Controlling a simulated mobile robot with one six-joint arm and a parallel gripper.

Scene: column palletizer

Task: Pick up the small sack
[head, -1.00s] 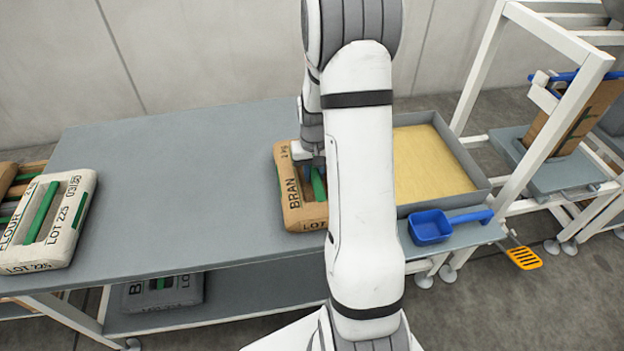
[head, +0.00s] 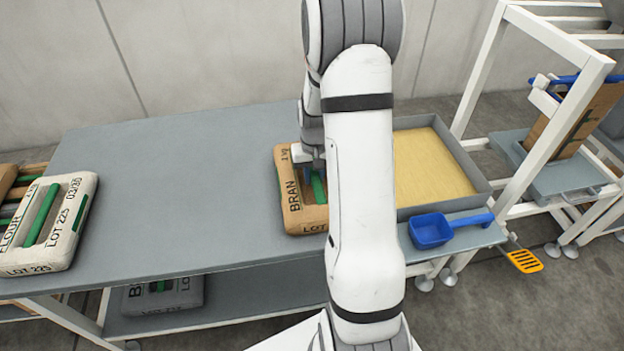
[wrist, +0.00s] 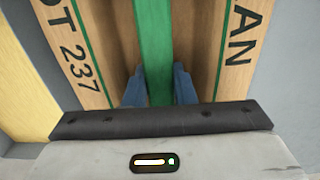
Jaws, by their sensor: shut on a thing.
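The small brown BRAN sack (head: 293,208) lies flat on the grey table, left of the tray. It has a green strip (head: 318,188) along its middle, and my arm hides its right part. My gripper (head: 316,172) is over the sack, pointing down. In the wrist view, the blue fingers of my gripper (wrist: 159,85) stand on both sides of the green strip (wrist: 155,40) and are shut on it. The sack (wrist: 92,45) shows on both sides of the strip, with parts of its lettering. I see no clear gap between sack and table.
A pale FLOUR sack (head: 72,215) lies at the table's left end. A tray (head: 478,185) of yellow material and a blue scoop (head: 431,230) are at the right. Another sack (head: 165,293) is on the lower shelf. The table (head: 180,180) is clear between the sacks.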

